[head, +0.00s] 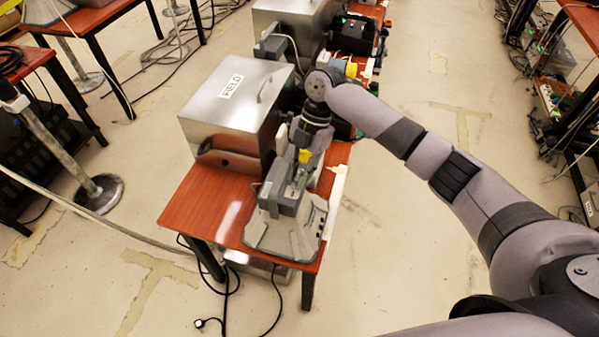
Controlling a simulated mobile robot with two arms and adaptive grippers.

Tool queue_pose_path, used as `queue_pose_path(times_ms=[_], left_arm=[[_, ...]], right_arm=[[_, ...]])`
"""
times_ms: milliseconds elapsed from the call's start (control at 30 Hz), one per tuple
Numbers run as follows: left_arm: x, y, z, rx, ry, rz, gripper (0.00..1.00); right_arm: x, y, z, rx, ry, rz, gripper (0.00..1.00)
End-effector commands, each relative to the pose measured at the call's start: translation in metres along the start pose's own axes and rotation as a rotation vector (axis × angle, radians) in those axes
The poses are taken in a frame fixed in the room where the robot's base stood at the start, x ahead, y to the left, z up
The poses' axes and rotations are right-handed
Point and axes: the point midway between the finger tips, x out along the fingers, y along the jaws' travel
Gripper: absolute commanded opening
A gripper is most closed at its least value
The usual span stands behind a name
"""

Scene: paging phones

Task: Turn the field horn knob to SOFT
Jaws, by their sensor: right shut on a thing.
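The grey paging phone unit (285,222) stands at the front of a red-brown table, in front of a metal box (238,95) labelled FIELD. My right arm reaches in from the right and bends down over the unit. My right gripper (303,163) is at the unit's upper back part, beside a small yellow part (304,156). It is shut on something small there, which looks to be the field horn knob. The knob and its markings are hidden by the gripper or too small to read, so its setting cannot be told. My left gripper is not in view.
The red-brown table (200,205) has a bare strip left of the unit. Behind stand another metal box (290,18) and similar equipment with a yellow part (351,70). Cables hang below the front edge. A post with a round base (98,192) stands at left.

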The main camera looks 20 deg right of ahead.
Motion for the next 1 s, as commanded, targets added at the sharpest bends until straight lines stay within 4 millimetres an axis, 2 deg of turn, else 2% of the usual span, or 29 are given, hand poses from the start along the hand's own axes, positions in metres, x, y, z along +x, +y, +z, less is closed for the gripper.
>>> queue_pose_path(times_ms=[300,1000], left_arm=[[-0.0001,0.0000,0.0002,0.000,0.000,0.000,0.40],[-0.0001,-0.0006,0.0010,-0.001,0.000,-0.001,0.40]], right_arm=[[-0.0009,0.0008,0.0000,0.000,-0.001,0.004,0.37],[0.0003,0.0009,-0.0011,-0.001,0.001,0.003,0.37]])
